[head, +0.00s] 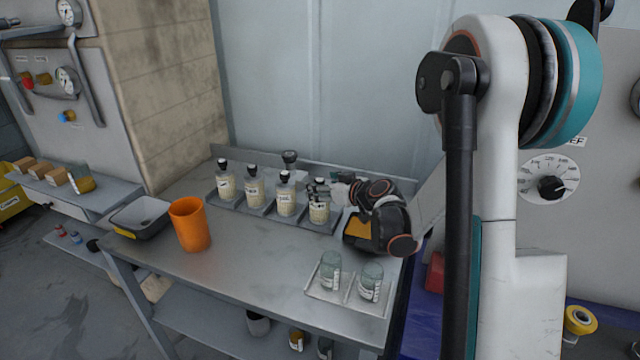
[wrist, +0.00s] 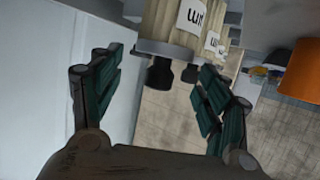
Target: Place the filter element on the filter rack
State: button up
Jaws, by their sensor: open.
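Several beige, ribbed cylinders with white labels and dark tops stand upright in a row at the back of the table; they look like filter elements, such as the left one (head: 225,186) and the rightmost one (head: 319,212). They stand in a low grey rack (head: 235,213), perhaps the filter rack. My gripper (head: 322,187) is open at the top of the rightmost cylinder. In the wrist view, a labelled beige cylinder (wrist: 162,22) and its dark knob (wrist: 160,74) show between and beyond my spread fingers (wrist: 162,68). I cannot tell whether they touch it.
An orange cup (head: 190,225) and a grey bin (head: 140,214) stand at the left of the table. A light tray (head: 345,300) with two glass jars (head: 331,270) is at the front right. A dark knobbed thing (head: 289,158) stands behind the row. The middle front is clear.

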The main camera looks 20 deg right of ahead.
jog(key=p+v, duration=0.2)
jog(key=v, duration=0.8)
